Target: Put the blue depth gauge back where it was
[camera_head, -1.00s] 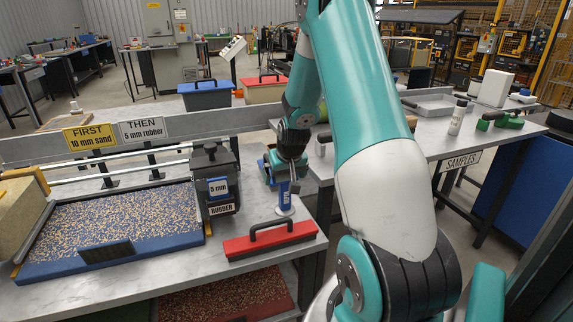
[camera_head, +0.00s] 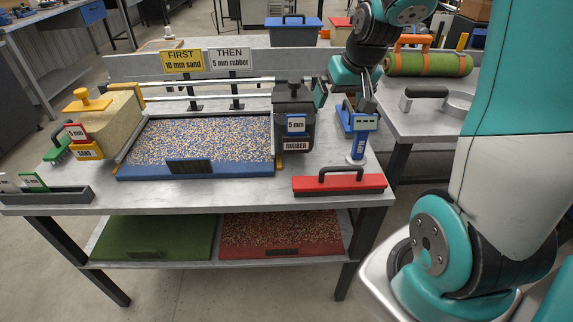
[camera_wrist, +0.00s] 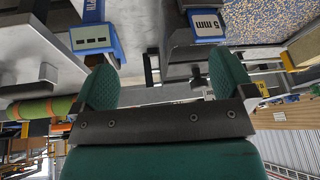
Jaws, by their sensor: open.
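The blue depth gauge (camera_head: 359,146) stands upright on the workbench, its pale round foot on the bench top behind the red-topped block. My gripper (camera_head: 367,98) is just above and behind it, partly hiding what lies there. In the wrist view my gripper (camera_wrist: 165,78) has its two green fingers wide apart with nothing between them.
The dark "5 mm RUBBER" hopper (camera_head: 294,120) stands close left of the gauge. The red block with a black handle (camera_head: 339,184) lies in front. The blue-edged speckled tray (camera_head: 140,172) is further left. A side table holds a green roll (camera_head: 428,64).

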